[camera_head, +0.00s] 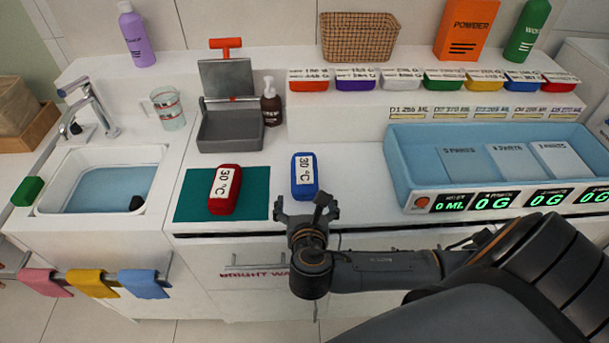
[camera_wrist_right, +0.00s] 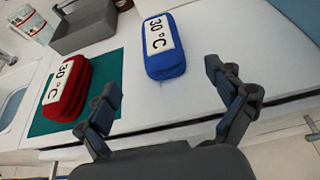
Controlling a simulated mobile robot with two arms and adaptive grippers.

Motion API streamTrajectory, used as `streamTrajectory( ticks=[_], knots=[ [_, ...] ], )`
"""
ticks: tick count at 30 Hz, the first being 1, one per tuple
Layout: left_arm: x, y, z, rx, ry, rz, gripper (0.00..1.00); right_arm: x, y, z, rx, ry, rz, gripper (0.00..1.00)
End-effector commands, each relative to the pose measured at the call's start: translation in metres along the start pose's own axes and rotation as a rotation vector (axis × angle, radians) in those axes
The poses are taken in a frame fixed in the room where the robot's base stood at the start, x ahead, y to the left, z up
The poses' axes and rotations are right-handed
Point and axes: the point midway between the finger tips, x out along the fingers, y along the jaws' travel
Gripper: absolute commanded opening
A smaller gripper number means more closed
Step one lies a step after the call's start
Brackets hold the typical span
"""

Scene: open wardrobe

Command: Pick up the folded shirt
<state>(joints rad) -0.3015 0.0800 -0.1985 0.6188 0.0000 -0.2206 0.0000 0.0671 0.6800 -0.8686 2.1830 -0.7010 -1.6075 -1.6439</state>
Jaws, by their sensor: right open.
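A red folded shirt-like bundle (camera_head: 226,201) with a white "30 °C" label lies on a teal mat (camera_head: 258,184); it also shows in the right wrist view (camera_wrist_right: 70,92). A similar blue bundle (camera_head: 304,189) lies on the white counter to the right of the mat, and it shows in the right wrist view (camera_wrist_right: 165,64). My right gripper (camera_head: 307,212) is open and empty at the counter's front edge, just in front of the blue bundle. In the right wrist view its spread fingers (camera_wrist_right: 164,82) are apart from both bundles. My left gripper is not in view.
A sink (camera_head: 103,150) is at the left, and a grey scale-like tray (camera_head: 230,133) stands behind the mat. A blue bin (camera_head: 400,165) with digital displays is at the right. Cloths hang on a front rail (camera_head: 70,274). The counter around the blue bundle is clear.

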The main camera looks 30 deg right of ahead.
Motion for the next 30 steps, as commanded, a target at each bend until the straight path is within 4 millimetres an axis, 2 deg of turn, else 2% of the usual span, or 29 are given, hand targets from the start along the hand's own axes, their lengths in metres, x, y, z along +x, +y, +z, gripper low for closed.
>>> streamTrajectory(
  ticks=[12, 19, 27, 30],
  knots=[
    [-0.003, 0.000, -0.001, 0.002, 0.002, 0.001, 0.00, 0.073, -0.001, 0.002, -0.012, -0.005, -0.002, 0.93],
    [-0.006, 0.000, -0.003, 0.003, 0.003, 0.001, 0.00, 0.089, -0.001, 0.003, -0.009, -0.004, -0.002, 0.93],
    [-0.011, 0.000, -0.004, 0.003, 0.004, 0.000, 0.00, 0.128, -0.003, 0.003, -0.009, -0.004, -0.002, 0.93],
    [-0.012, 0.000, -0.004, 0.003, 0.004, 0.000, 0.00, 0.134, -0.003, 0.002, -0.009, -0.003, -0.001, 0.93]
  ],
)
